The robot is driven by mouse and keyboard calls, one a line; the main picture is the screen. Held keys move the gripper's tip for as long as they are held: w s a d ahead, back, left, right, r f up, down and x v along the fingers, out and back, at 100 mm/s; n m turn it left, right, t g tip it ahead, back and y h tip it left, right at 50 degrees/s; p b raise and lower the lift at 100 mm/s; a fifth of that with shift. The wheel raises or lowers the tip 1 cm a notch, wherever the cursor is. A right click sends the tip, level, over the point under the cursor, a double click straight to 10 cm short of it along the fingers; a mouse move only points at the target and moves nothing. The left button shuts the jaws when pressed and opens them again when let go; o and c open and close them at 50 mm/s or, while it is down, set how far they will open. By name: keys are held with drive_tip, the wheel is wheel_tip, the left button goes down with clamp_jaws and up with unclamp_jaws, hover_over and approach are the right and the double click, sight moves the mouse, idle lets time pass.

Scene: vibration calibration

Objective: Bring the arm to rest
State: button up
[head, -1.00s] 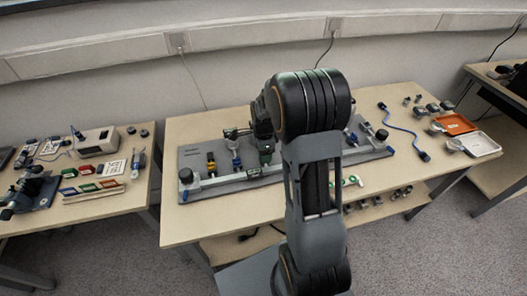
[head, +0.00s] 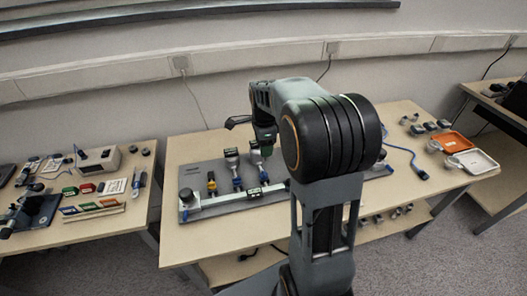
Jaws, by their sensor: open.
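My arm rises from the bottom of the head view and bends over the middle table (head: 180,235). Its large dark joint hides the right part of the grey base plate (head: 192,178).
Blue-and-white clamps (head: 233,168) and a yellow-and-black piece (head: 211,184) stand on the plate. A blue cable (head: 405,153), an orange tray (head: 450,142) and a white tray (head: 477,161) lie at right. A left table holds a beige box (head: 98,160) and coloured blocks.

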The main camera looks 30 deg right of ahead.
drive_tip(key=shift+r, duration=0.35)
idle(0.3)
drive_tip(key=s+a+r+n+t+p, duration=0.1)
drive_tip(key=s+a+r+n+p, duration=0.2)
drive_tip(key=s+n, duration=0.5)
drive_tip(key=s+a+r+n+t+p, duration=0.2)
drive_tip(key=s+a+r+n, duration=0.4)
drive_tip(key=n, duration=0.6)
drive_tip(key=shift+s+a+n+t+p, duration=0.35)
drive_tip(key=shift+s+p, duration=0.55)
drive_tip(key=shift+s, duration=0.25)
